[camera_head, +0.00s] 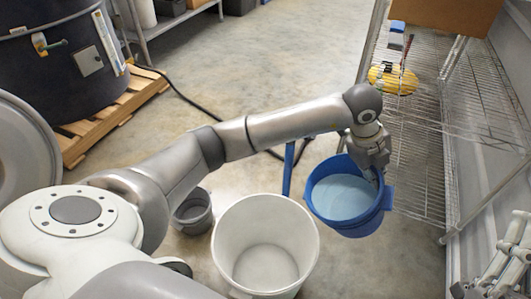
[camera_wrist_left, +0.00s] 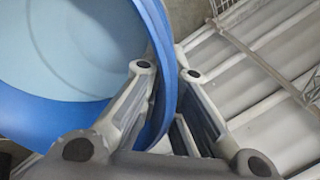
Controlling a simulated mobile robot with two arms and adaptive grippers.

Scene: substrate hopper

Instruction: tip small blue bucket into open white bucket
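The small blue bucket (camera_head: 345,200) hangs in the air right of the white bucket, its opening facing up toward the head camera. My left gripper (camera_head: 376,165) is shut on its far right rim. In the left wrist view, the fingers (camera_wrist_left: 165,110) lie on either side of the blue wall (camera_wrist_left: 160,60). The inside of the blue bucket looks pale blue; I cannot tell whether it holds anything. The open white bucket (camera_head: 309,243) stands on the floor in the lower middle and looks empty. My right gripper (camera_head: 512,262) is partly in view at the right edge; its finger opening is unclear.
A small grey bucket (camera_head: 193,212) stands left of the white bucket. A wire rack (camera_head: 415,150) with a yellow item (camera_head: 393,80) stands at the right. A blue post (camera_head: 288,168) rises behind the buckets. A black drum (camera_head: 60,75) sits on a wooden pallet (camera_head: 108,118) at upper left.

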